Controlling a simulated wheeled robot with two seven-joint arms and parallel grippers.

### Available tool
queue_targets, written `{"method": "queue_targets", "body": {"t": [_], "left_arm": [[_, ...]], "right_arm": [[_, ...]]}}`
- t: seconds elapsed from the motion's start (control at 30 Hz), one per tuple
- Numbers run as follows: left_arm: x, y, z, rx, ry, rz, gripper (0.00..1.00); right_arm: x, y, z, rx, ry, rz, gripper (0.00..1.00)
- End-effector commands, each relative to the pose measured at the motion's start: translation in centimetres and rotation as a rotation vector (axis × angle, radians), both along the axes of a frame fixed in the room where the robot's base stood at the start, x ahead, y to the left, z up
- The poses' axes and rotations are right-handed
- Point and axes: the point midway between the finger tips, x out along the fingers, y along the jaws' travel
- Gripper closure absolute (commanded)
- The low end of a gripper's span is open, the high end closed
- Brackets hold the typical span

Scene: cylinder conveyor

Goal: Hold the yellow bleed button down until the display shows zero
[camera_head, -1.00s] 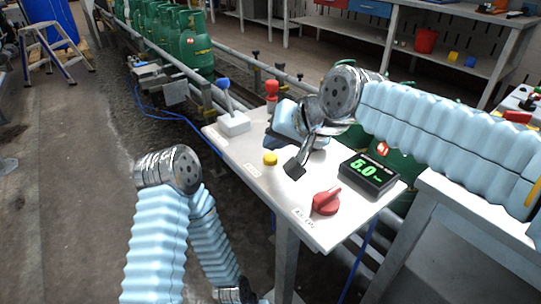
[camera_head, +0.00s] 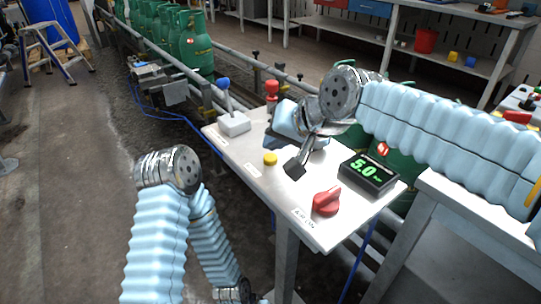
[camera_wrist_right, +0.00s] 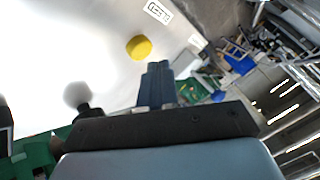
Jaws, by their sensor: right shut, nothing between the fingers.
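The yellow bleed button (camera_head: 270,158) sits on the white panel (camera_head: 252,180). It also shows in the right wrist view (camera_wrist_right: 139,47), beyond the fingertips and a little left of them. My right gripper (camera_head: 294,169) is shut and empty, its dark fingertips just right of the button with a small gap in the picture. In the right wrist view its fingers (camera_wrist_right: 156,84) are together and do not cover the button. The black display (camera_head: 368,173) reads 5.0 in green digits. My left arm folds at the lower left, with its gripper out of the picture.
A red rotary knob (camera_head: 326,201) is at the panel's near end. A blue-topped lever (camera_head: 229,108) and a red-topped one (camera_head: 271,92) stand at its far side. Green cylinders (camera_head: 195,45) line the conveyor behind. A grey bench (camera_head: 450,205) is at the right.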

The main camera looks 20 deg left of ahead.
Motion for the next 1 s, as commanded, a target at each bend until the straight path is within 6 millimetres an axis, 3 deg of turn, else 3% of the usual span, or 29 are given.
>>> {"method": "queue_targets", "body": {"t": [1.0], "left_arm": [[0.0, 0.0, -0.66, 0.0, 0.0, 0.0, 0.6]], "right_arm": [[-0.01, -0.01, -0.9, 0.0, 0.0, 0.0, 1.0]]}}
